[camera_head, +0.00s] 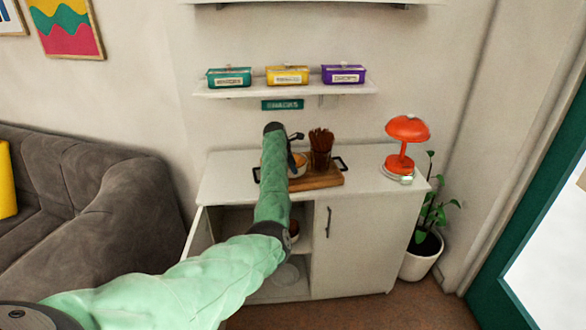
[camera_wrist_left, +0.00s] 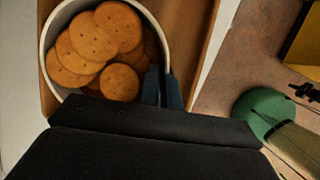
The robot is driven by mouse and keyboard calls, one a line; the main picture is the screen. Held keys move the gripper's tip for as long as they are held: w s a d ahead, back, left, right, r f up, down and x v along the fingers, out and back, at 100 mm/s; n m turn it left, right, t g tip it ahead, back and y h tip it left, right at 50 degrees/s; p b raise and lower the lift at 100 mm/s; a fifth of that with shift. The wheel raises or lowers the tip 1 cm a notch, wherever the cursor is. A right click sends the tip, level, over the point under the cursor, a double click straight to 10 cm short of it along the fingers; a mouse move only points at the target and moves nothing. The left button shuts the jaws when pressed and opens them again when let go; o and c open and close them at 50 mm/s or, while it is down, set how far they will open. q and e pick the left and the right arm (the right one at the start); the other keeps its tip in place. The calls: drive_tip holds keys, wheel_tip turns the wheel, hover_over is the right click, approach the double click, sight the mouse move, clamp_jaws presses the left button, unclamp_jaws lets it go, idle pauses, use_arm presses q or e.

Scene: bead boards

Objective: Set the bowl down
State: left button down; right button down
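The bowl (camera_wrist_left: 52,88) is white-rimmed and filled with round orange-brown crackers (camera_wrist_left: 105,40). In the head view the bowl (camera_head: 300,172) shows partly behind my left gripper, over the left part of a wooden tray (camera_head: 322,181). I cannot tell whether its base touches the tray. My left gripper (camera_wrist_left: 163,85) has its two dark fingers close together on either side of the bowl's rim, one inside and one outside. It also shows in the head view (camera_head: 297,150), mostly hidden by the wrist. My right gripper is in neither view.
A jar of brown sticks (camera_head: 321,150) stands on the tray, right of the bowl. An orange lamp (camera_head: 407,130) stands at the cabinet top's right end. The cabinet top (camera_head: 228,172) is clear at the left. Three boxes sit on the shelf (camera_head: 290,90) above.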

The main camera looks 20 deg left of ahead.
use_arm(q)
drive_tip(key=c, duration=2)
unclamp_jaws()
drive_tip(key=shift+f, duration=0.15)
drive_tip(key=o, duration=0.4)
